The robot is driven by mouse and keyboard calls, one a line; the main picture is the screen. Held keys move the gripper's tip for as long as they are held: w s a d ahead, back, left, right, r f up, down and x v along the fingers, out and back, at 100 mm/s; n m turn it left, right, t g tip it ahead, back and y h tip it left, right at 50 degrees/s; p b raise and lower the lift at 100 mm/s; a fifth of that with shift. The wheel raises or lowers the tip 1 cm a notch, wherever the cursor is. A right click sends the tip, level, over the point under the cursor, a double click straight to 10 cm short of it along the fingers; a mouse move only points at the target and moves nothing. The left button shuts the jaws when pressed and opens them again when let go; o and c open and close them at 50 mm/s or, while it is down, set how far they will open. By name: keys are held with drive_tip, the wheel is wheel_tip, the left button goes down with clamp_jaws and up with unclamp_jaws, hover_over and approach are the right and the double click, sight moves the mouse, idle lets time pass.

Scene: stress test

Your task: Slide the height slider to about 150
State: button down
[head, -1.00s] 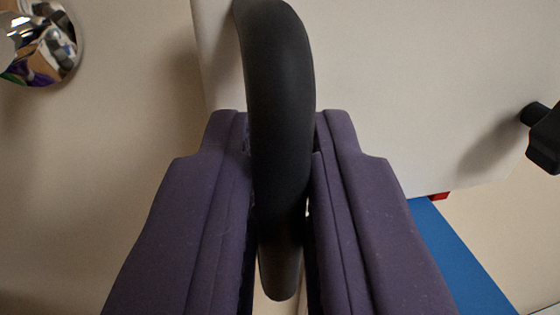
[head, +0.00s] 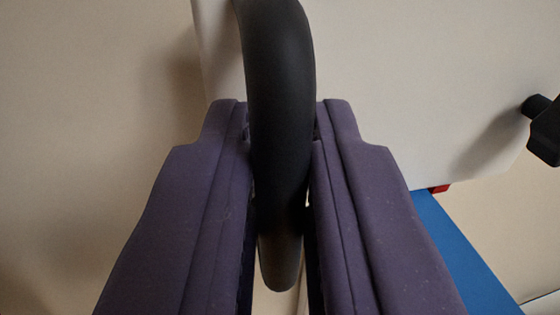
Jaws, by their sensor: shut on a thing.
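A thick black curved handle (head: 280,90) runs down the middle of the head view, in front of a pale panel. My gripper (head: 281,135) has two purple padded fingers, one on each side of the handle, and is shut on it. The handle's lower end shows between the fingers. I cannot tell from this view whether the handle is part of the height slider. No scale or number shows.
The pale panel (head: 420,80) fills the upper right. A black knob-like part (head: 545,125) sticks out at the right edge. A blue surface (head: 455,250) and a small red piece (head: 439,189) lie below the panel. A beige wall (head: 90,120) is at the left.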

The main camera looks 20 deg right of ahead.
drive_tip(key=c, duration=1.2)
unclamp_jaws()
drive_tip(key=shift+c, duration=0.2)
drive_tip(key=shift+s, duration=0.1)
drive_tip(key=v, duration=0.7)
drive_tip(key=shift+s+a, duration=0.2)
drive_tip(key=shift+s, duration=0.1)
